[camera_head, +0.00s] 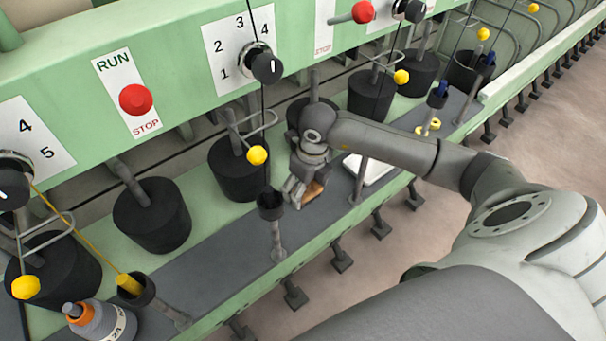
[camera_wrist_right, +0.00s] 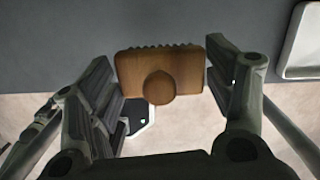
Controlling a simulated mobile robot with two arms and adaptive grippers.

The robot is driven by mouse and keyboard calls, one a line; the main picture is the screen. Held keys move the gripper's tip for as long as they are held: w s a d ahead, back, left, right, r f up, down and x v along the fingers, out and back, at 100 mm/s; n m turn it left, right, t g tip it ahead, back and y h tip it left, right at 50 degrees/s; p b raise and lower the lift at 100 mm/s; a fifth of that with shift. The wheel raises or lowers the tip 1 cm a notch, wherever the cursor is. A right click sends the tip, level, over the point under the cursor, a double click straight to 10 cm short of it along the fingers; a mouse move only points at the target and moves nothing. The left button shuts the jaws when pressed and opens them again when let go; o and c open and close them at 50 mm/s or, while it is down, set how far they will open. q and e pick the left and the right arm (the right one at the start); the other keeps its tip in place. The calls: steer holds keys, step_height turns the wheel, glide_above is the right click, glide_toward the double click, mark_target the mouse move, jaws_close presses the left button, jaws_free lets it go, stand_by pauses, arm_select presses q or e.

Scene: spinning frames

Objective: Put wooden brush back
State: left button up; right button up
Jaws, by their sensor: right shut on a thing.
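My right gripper (camera_head: 301,192) is over the grey shelf strip of the green machine, near its front edge. In the right wrist view the wooden brush (camera_wrist_right: 160,76) sits between the two fingers of my right gripper (camera_wrist_right: 163,85). It is a brown block with a round knob and a ridged far edge. The gripper is shut on it. In the head view only a small brown part of the brush (camera_head: 313,192) shows below the fingers. My left gripper is not in view.
A white tray (camera_head: 368,171) lies on the shelf right of my gripper; its edge shows in the wrist view (camera_wrist_right: 303,45). A black cup on a post (camera_head: 271,206) stands just left. Black cylinders (camera_head: 237,170) line the back. A bottle (camera_head: 100,318) stands front left.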

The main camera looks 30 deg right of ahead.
mark_target(306, 201)
step_height(306, 201, down, 2)
steer(key=shift+s, duration=0.15)
steer(key=shift+f, duration=0.35)
step_height(306, 201, down, 3)
steer(key=shift+f, duration=0.3)
steer(key=o, duration=0.7)
steer(key=shift+r, duration=0.1)
steer(key=shift+o, duration=1.4)
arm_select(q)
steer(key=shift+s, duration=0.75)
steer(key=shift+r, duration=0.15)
arm_select(e)
steer(key=shift+r, duration=0.1)
